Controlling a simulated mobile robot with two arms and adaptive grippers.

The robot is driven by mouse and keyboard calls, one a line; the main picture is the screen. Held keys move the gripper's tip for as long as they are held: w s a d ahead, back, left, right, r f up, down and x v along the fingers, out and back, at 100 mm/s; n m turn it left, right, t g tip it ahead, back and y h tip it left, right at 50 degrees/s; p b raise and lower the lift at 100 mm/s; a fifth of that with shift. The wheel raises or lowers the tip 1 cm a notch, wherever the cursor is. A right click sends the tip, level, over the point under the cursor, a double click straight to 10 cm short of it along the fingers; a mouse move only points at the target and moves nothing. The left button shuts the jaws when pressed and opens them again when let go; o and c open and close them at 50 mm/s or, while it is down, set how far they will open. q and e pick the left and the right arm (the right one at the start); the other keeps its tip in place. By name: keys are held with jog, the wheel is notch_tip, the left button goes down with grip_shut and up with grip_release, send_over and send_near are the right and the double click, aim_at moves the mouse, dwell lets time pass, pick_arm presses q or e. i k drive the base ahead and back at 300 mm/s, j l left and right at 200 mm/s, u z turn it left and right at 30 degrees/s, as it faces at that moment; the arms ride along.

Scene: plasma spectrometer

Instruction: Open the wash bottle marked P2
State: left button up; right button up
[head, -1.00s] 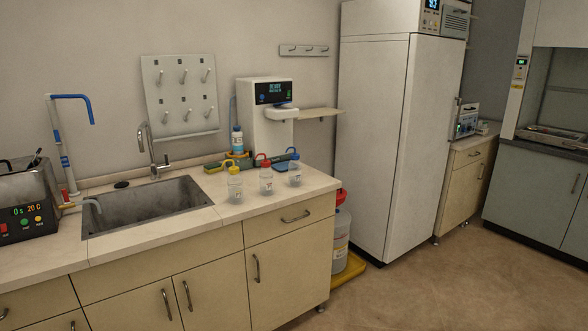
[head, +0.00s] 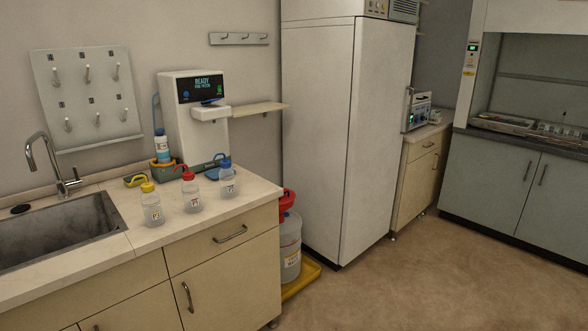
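Three clear wash bottles stand upright in a row on the counter right of the sink. One has a yellow cap (head: 152,206), one a red cap (head: 191,194) and one a blue cap (head: 227,181). Each has a bent spout and a small white label. The label marks are too small to read surely, so I cannot tell which bottle is P2. The caps appear to be on all three. Neither of my grippers is in view.
A white water dispenser (head: 193,116) stands behind the bottles, with a blue-capped bottle (head: 162,147) beside it. The sink (head: 60,232) is at left. A red-topped canister (head: 289,243) stands on a yellow floor tray (head: 303,281). Floor at front right is clear.

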aim_at(226, 175)
jog(key=i+l+z, duration=0.2)
jog(key=i, duration=0.55)
jog(key=i+z, duration=0.2)
jog(key=i, duration=0.55)
jog(key=i+l+u, duration=0.1)
jog(key=i+u, duration=0.25)
jog(key=i+l+u, duration=0.15)
jog(key=i+u, duration=0.25)
jog(key=i+l+u, duration=0.15)
jog(key=u, duration=0.2)
jog(key=l, duration=0.1)
